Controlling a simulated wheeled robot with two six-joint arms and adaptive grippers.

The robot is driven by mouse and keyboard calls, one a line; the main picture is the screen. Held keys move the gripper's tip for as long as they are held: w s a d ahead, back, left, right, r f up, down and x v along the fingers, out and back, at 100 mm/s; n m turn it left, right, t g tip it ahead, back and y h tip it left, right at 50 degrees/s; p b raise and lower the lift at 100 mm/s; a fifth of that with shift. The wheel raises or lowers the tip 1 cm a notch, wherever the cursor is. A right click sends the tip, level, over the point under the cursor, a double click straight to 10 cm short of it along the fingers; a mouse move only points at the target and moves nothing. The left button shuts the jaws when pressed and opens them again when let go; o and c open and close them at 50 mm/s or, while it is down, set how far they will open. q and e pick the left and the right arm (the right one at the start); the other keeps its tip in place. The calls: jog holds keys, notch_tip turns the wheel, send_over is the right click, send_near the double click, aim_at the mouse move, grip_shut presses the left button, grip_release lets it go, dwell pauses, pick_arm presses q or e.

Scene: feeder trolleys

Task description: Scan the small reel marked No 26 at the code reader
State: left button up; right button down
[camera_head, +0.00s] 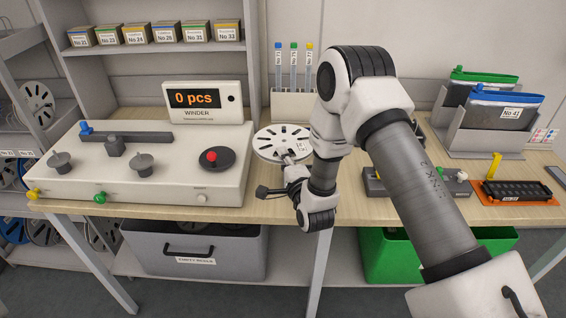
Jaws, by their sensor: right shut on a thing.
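My right gripper (290,161) is shut on the near edge of this reel. The arm comes in from the right and its wrist hides part of the reel's right side. I cannot read a number on the reel, so I cannot tell whether it is No 26. I cannot make out the code reader for certain; a grey device (374,184) is partly hidden behind my right arm. My left gripper is not in view.
A winder (228,142) reading "0 pcs" fills the bench's left. A pen-like rack (289,104) stands behind the reel. Bins with pouches (482,138) and an orange tray (537,200) are at right. Grey (145,258) and green (376,262) crates sit below.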

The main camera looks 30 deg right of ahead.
jog(key=shift+w+d+f, duration=0.1)
jog(key=shift+w+d, duration=0.05)
jog(key=shift+w, duration=0.15)
jog(key=s+a+r+p, duration=0.1)
jog(key=s+a+r, duration=0.3)
jog(key=s, duration=0.3)
jog(key=shift+a, duration=0.15)
